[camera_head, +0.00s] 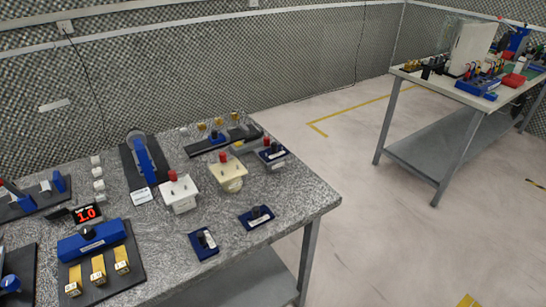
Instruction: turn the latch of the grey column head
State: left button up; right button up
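Neither of my grippers is in view. No part in the head view is clearly marked as the grey column head. A cream rounded body (230,177) with a red knob (224,158) stands to the right, beside a grey arm (254,149). A white box (179,194) with a red knob stands between them. I cannot tell the position of any latch.
A second table (450,92) with a white panel and tools stands at right. Floor between tables is clear.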

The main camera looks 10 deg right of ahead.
aim_at(267, 142)
jog(key=i+l+u, duration=0.2)
jog(key=l, duration=0.2)
jog(key=l+u, duration=0.2)
jog(key=l, duration=0.2)
jog(key=l+u, duration=0.2)
jog(key=l, duration=0.25)
jog(key=i, duration=0.05)
